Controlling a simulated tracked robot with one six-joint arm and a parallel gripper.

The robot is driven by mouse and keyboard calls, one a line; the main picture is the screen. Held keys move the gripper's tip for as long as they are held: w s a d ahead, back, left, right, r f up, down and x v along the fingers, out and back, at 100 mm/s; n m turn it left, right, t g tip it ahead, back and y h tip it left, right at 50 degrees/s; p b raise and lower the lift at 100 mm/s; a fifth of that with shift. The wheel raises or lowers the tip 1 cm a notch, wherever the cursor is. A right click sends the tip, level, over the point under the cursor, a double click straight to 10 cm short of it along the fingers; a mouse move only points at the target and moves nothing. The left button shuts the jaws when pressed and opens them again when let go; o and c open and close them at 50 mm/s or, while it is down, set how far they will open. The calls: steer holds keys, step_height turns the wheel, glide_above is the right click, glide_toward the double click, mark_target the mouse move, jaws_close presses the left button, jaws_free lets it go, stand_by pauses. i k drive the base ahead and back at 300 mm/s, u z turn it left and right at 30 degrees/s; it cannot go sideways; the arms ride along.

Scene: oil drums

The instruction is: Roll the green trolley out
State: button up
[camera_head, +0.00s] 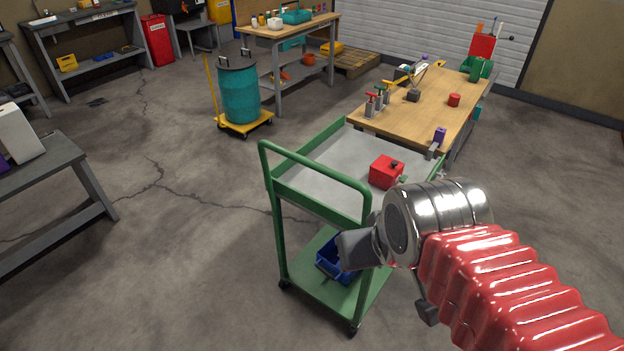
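The green trolley (278,228) stands on castors in the middle of the floor. Its far right end is close to the wooden workbench; I cannot tell whether they touch. Its push handle (315,165) faces me. A red box (386,172) sits on its grey top tray, and a blue bin (333,262) is on its lower shelf. My gripper (345,250) is in front of the trolley's near right corner post and hides part of it. The fingers are seen from the side, so their opening is unclear. I cannot tell whether they touch the post.
A wooden workbench (425,104) with clamps and a red can stands behind the trolley. A teal drum (240,92) on a yellow dolly (245,127) is behind left. A grey bench (45,168) is at the left edge. Cracked concrete floor between them is clear.

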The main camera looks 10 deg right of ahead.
mark_target(326, 178)
steer(key=k, duration=1)
steer(key=u, duration=0.75)
steer(key=i, duration=1)
